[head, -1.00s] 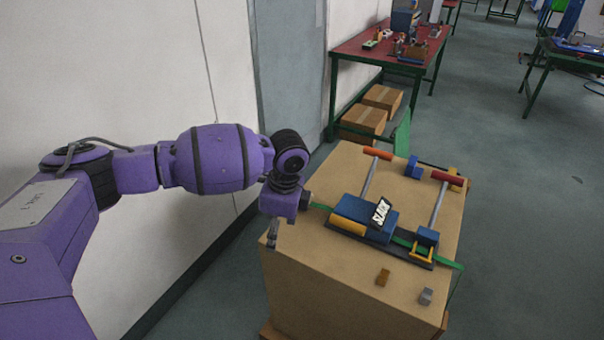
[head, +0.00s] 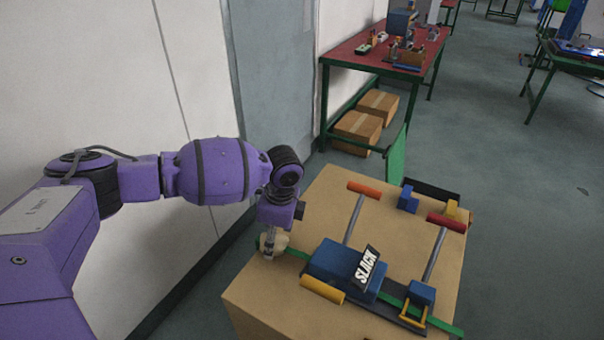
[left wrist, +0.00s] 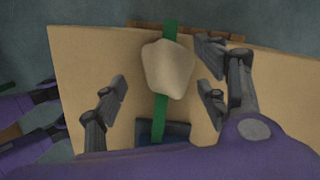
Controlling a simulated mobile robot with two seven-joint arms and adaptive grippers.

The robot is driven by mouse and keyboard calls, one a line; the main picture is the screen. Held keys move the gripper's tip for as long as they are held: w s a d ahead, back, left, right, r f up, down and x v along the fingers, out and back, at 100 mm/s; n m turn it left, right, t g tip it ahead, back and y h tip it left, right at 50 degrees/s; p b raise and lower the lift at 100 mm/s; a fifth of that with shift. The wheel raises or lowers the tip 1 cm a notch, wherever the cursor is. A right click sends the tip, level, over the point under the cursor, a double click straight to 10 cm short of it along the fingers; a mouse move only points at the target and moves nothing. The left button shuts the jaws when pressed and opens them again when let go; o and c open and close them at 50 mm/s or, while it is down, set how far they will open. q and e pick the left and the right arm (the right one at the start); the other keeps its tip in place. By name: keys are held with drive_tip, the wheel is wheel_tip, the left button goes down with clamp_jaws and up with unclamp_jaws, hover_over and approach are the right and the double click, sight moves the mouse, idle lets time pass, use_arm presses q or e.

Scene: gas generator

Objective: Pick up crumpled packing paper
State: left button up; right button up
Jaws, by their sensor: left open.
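The crumpled packing paper is a pale beige lump (left wrist: 168,68) lying over the green strap (left wrist: 161,118) on the carton top in the left wrist view. In the head view the paper (head: 280,242) shows partly behind my left gripper (head: 268,246) at the carton's left side. My left gripper (left wrist: 163,96) is open, its fingers spread on either side of the strap. The paper lies between and a little beyond the fingers in the wrist view, and I see no grip on it. My right gripper is in neither view.
The blue strapping tool (head: 335,262) with a "SLACK" tag (head: 367,266) sits on the carton (head: 270,300) right of my gripper. Red and orange handles rise behind it. A wall (head: 150,250) runs close along the left. A red table (head: 350,52) stands behind.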

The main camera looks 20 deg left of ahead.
use_arm(q)
drive_tip(key=f, duration=0.2)
drive_tip(key=shift+w+a+f, duration=0.1)
drive_tip(key=shift+a+f, duration=0.15)
drive_tip(key=shift+f, duration=0.3)
drive_tip(key=c, duration=0.8)
drive_tip(key=shift+r, duration=0.1)
drive_tip(key=shift+c, duration=0.2)
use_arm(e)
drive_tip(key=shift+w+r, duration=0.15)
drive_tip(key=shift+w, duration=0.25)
